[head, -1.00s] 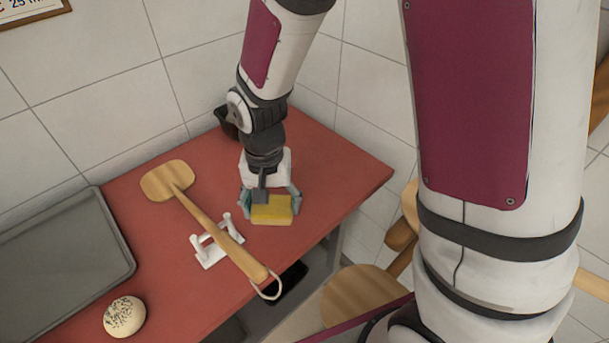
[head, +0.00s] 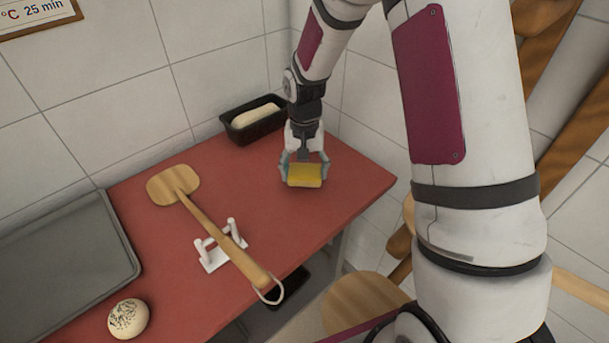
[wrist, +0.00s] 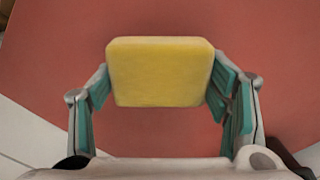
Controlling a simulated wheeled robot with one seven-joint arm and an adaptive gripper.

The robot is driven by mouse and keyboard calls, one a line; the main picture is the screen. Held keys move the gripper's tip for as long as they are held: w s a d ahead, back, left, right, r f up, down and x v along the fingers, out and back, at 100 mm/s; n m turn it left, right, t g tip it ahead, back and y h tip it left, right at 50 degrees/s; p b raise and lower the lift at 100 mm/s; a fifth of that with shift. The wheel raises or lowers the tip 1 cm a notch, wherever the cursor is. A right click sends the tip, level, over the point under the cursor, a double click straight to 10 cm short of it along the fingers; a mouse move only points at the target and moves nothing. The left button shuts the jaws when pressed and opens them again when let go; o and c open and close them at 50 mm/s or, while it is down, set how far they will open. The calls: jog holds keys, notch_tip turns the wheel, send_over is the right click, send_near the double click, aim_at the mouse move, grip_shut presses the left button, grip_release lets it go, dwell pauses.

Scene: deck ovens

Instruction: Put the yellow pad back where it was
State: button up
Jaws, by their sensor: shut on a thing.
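The yellow pad (head: 304,176) is between the fingers of my gripper (head: 304,170), over the right part of the red table in the head view. In the wrist view the yellow pad (wrist: 160,72) sits level between the teal finger pads of my gripper (wrist: 162,90), which is shut on it. Red tabletop shows around the pad. I cannot tell whether the pad touches the table or is a little above it.
The red table (head: 235,165) has clear surface around the pad. A black tin (head: 240,132) with pale dough stands behind it. A wooden peel (head: 215,222) rests on a white stand (head: 212,262). A grey tray (head: 60,260) and seeded bun (head: 128,318) are left.

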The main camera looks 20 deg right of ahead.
jog(key=shift+a+f, duration=0.1)
jog(key=shift+f, duration=0.95)
jog(key=o, duration=1.2)
